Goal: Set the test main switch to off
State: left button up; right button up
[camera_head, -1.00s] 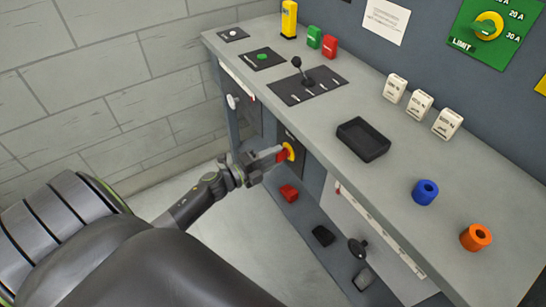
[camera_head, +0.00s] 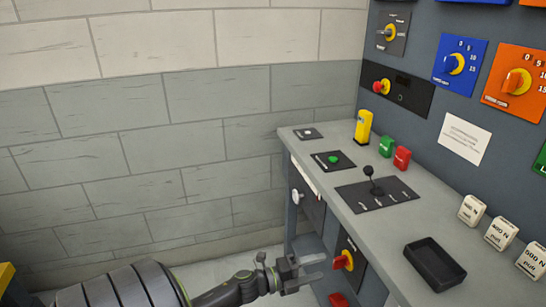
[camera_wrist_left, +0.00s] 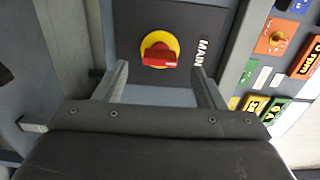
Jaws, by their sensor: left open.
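The main switch (camera_head: 343,261) is a red handle on a yellow disc, on the front of the bench below its top. It also shows in the left wrist view (camera_wrist_left: 160,52), on a dark plate marked MAIN. There the handle lies across the direction of the lettering. My left gripper (camera_head: 318,264) is open in front of the switch. In the left wrist view its two fingers (camera_wrist_left: 160,70) stand apart on either side of the handle, with gaps. Contact cannot be seen. My right gripper is in neither current view.
The bench top (camera_head: 340,180) overhangs the switch. It bears a black lever (camera_head: 372,182), a black tray (camera_head: 434,262) and white blocks (camera_head: 499,232). A red part (camera_head: 338,299) lies low below the switch. A block wall (camera_head: 180,150) stands behind and left.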

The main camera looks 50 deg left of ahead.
pick_arm(q)
jog(key=v, duration=1.2)
jog(key=shift+s+b, duration=0.3)
jog(key=shift+b, duration=0.1)
jog(key=shift+a, duration=0.15)
